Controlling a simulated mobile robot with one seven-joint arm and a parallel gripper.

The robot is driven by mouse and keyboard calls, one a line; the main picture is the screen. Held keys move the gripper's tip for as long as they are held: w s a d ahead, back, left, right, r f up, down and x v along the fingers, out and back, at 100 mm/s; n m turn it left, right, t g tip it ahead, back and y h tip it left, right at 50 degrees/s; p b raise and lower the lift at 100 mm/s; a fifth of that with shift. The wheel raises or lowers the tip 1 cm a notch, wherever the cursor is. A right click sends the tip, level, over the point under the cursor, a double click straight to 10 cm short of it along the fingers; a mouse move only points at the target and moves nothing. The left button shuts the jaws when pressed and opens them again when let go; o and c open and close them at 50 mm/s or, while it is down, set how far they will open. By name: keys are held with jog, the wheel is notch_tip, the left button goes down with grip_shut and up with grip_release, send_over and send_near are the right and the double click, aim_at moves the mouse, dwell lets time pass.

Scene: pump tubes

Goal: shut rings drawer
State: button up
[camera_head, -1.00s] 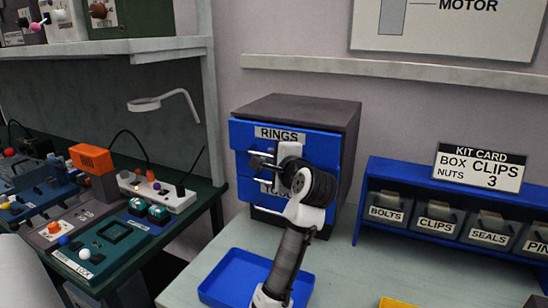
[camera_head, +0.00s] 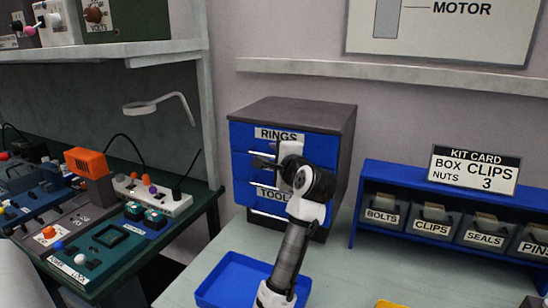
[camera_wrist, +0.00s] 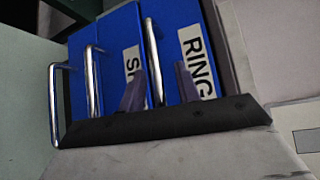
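The rings drawer (camera_head: 240,134) is the top blue drawer of a dark grey cabinet, labelled RINGS. In the head view its front looks about flush with the cabinet; I cannot tell if a small gap is left. In the wrist view the drawer front (camera_wrist: 184,25) shows with its label and metal handle (camera_wrist: 152,55). My gripper (camera_wrist: 160,68) is in front of it, fingers apart and empty, with the handle between them in the picture. I cannot tell if they touch. In the head view my arm hides part of the drawers below.
A middle drawer (camera_wrist: 118,40) and a TOOLS drawer (camera_head: 246,196) sit below. A blue tray (camera_head: 235,279) lies in front. A blue rack (camera_head: 400,171) with labelled bins stands right. A dark bench (camera_head: 202,205) with devices is left.

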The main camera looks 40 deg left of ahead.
jog(key=shift+s, duration=0.15)
jog(key=p+v, duration=0.1)
jog(key=v, duration=1.2)
jog(key=shift+d, duration=0.4)
jog(key=shift+s, duration=0.2)
